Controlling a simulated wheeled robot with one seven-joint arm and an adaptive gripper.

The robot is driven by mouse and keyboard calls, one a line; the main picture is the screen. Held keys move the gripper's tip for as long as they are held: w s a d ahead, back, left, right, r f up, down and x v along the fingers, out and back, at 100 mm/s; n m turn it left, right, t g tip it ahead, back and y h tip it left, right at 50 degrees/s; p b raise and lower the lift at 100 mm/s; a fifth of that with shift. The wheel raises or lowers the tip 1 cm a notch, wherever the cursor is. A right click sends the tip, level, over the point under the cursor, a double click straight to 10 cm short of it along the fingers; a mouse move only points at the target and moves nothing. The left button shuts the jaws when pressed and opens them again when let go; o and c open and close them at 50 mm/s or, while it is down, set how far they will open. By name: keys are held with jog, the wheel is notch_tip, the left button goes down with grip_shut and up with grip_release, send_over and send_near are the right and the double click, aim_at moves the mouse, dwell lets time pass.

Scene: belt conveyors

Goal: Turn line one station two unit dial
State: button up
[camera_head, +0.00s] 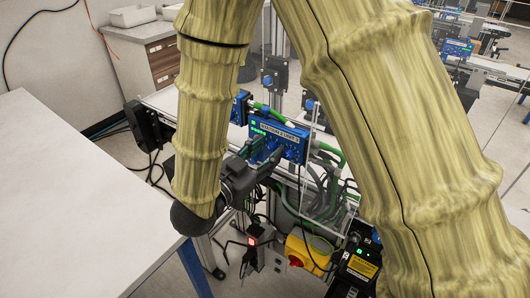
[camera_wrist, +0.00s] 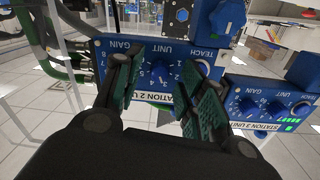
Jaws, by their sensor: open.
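The station two unit (camera_wrist: 140,52) is a blue box with a white label strip, upside down in the wrist view. Its small blue unit dial (camera_wrist: 160,73) sits mid-face, ringed by white numbers. In the wrist view my gripper (camera_wrist: 160,82) is open, one finger on each side of the dial, with visible gaps; I cannot tell whether they touch it. The left finger covers part of the gain dial area. In the head view the station two unit (camera_head: 280,133) shows behind my gripper (camera_head: 266,160), which hides its lower face and the dial.
A second blue unit (camera_wrist: 268,102), labelled station 3, is close on the right in the wrist view. Green cables (camera_head: 330,152) hang beside the station two unit. A yellow box with a red knob (camera_head: 302,252) is below. A white table (camera_head: 70,190) stands at left.

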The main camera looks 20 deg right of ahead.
jog(key=v, duration=0.7)
jog(key=shift+a, duration=0.2)
dwell(0.4)
